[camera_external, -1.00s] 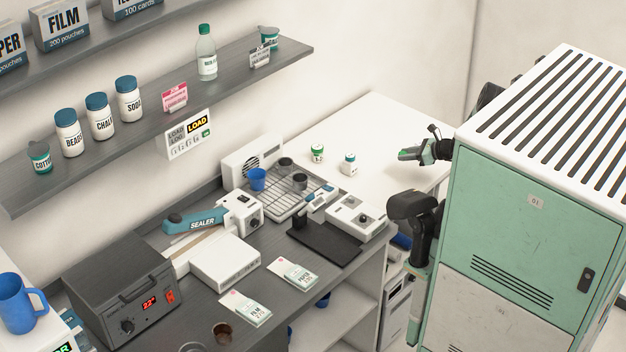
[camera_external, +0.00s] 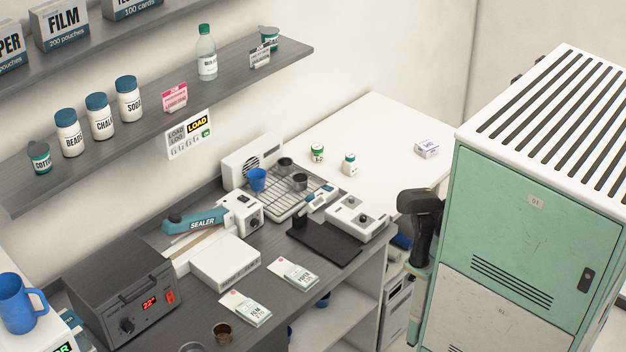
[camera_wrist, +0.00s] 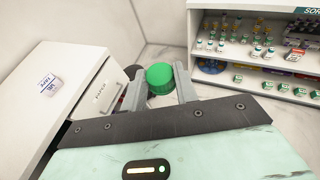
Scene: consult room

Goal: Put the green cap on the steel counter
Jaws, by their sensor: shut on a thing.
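My gripper (camera_wrist: 160,88) shows in the wrist view with its two grey fingers closed on either side of a round, ribbed green cap (camera_wrist: 160,75). The cap is held near the fingertips, above the floor. In the external view my gripper is out of sight, hidden behind the green cabinet. A dark grey counter (camera_external: 165,240), seemingly the steel counter, runs along the wall in the external view. The wrist view does not show it.
A white table (camera_external: 385,130) bears two small vials and a small box (camera_external: 426,149). The grey counter holds a sealer (camera_external: 195,220), an oven (camera_external: 125,290), a rack (camera_external: 290,195) and cards. A tall green cabinet (camera_external: 530,215) stands right. Stocked shelves (camera_wrist: 250,60) show in the wrist view.

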